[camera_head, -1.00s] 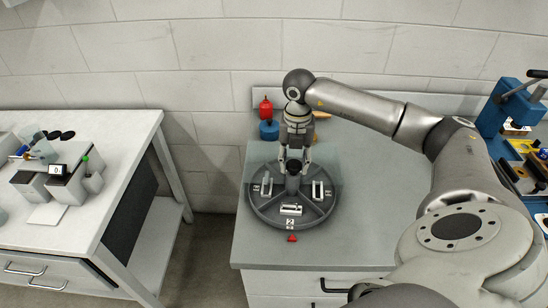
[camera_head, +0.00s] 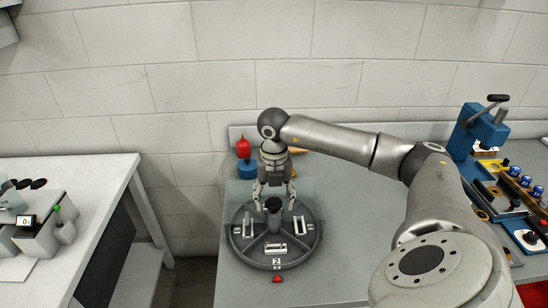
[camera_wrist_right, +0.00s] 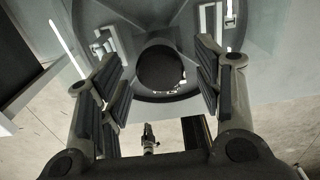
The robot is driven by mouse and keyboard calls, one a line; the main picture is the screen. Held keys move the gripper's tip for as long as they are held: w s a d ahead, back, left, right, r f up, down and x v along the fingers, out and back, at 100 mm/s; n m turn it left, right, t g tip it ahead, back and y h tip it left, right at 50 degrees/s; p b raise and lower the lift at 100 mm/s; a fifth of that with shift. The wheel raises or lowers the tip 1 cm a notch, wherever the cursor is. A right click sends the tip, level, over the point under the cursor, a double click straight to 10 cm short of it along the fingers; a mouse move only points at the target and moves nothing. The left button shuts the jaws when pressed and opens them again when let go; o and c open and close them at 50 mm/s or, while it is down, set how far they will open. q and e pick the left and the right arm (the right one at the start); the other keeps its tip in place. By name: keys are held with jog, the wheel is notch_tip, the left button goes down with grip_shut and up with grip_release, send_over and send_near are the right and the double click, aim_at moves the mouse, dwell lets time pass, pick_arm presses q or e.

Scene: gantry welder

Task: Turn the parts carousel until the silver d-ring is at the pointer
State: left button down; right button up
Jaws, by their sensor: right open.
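The parts carousel (camera_head: 248,254) is a round dark grey tray with raised dividers on the right-hand bench. Its dark central knob (camera_head: 273,205) stands upright. The red pointer (camera_head: 278,279) lies at its front edge, facing the compartment labelled 2, which holds a pale silvery part (camera_head: 276,248). Other pale parts sit in the left (camera_head: 250,227) and right (camera_head: 297,228) compartments. I cannot tell which is the d-ring; the back compartments are partly hidden. My right gripper (camera_head: 275,204) points down, open, fingers either side of the knob. The wrist view shows gaps beside the knob (camera_wrist_right: 160,68). My left gripper is not in view.
A red and blue object (camera_head: 244,158) stands behind the carousel. A blue press (camera_head: 474,130) and trays of small parts are at the right. Another white bench (camera_head: 95,175) with small devices stands at the left, across a gap.

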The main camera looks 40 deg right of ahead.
notch_tip(320, 180, up, 12)
dwell(0.4)
dwell(0.5)
